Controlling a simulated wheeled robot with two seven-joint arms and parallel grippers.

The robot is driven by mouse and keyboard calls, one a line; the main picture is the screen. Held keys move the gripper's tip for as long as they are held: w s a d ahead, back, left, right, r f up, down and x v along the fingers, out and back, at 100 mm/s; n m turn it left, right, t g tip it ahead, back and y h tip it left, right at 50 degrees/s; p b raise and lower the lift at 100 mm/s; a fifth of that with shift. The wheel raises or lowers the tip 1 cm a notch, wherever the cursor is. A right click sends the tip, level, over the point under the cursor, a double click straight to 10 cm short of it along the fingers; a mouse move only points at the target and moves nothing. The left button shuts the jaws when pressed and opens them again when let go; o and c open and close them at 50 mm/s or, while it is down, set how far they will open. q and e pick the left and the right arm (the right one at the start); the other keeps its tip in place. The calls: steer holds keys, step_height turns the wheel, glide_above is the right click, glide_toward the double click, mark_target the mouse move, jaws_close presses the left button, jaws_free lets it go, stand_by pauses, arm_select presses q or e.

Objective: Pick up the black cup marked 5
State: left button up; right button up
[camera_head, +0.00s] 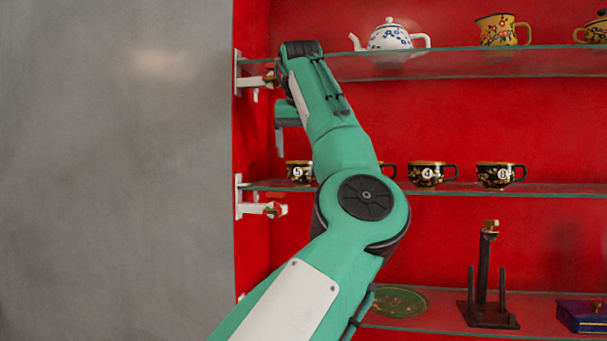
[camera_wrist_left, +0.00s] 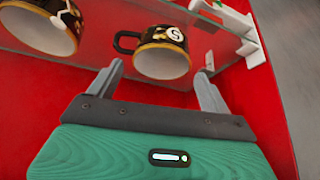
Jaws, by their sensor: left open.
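The black cup marked 5 (camera_head: 295,173) stands upright at the left end of the middle glass shelf, its right side hidden by my left arm. In the left wrist view the same cup (camera_wrist_left: 165,62) appears inverted, with its gold rim, white 5 disc and a handle on its left. My left gripper (camera_head: 279,145) points down just above and left of the cup. Its two fingers (camera_wrist_left: 159,70) are open, and the cup shows between and beyond their tips. Whether they touch it I cannot tell. My right gripper is not in view.
Black cups marked 4 (camera_head: 426,174) and 8 (camera_head: 495,175) stand farther right; another is mostly behind my arm. A white teapot (camera_head: 389,38) stands on the upper shelf (camera_head: 480,62). White shelf brackets (camera_head: 240,196) are close on the left.

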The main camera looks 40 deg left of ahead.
mark_target(303, 169)
arm_select(q)
steer(key=shift+p+x, duration=0.3)
steer(key=shift+x, duration=0.45)
steer(key=p+x, duration=0.2)
steer(key=x, duration=0.2)
steer(key=shift+s, duration=0.1)
steer(key=shift+a+f, duration=0.2)
steer(key=shift+f, duration=0.25)
steer(key=shift+d+r, duration=0.1)
steer(key=shift+c, duration=0.2)
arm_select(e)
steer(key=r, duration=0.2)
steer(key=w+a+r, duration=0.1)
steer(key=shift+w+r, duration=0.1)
arm_select(q)
steer(key=c, duration=0.7)
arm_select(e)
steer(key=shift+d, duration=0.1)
